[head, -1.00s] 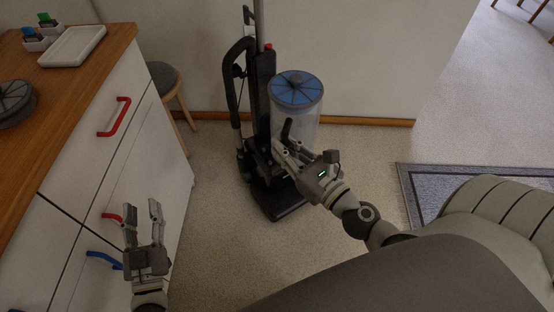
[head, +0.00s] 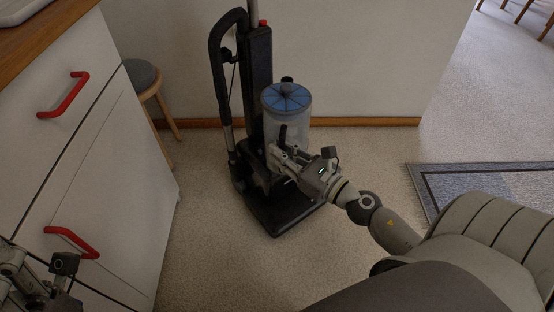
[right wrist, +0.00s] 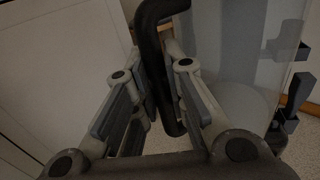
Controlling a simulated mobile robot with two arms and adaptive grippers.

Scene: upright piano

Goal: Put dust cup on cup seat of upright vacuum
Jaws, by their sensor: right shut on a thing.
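The dust cup (head: 287,103) is a clear cylinder with a blue ribbed top and a dark knob. It looks upright, close against the front of the black upright vacuum (head: 258,75), above its floor head (head: 281,212). My right gripper (head: 278,151) is shut on the cup's black handle; the right wrist view shows the handle (right wrist: 152,50) between the fingers, beside the clear cup wall (right wrist: 232,65). The cup seat is hidden behind the cup and gripper, so I cannot tell whether the cup touches it. My left gripper (head: 62,275) is partly visible at the lower left.
White drawers (head: 120,190) with red handles (head: 64,97) stand on the left under a wooden counter (head: 35,25). A round stool (head: 142,76) is by the wall. Bare floor (head: 225,265) lies in front of the vacuum, and a grey rug (head: 480,185) is at the right.

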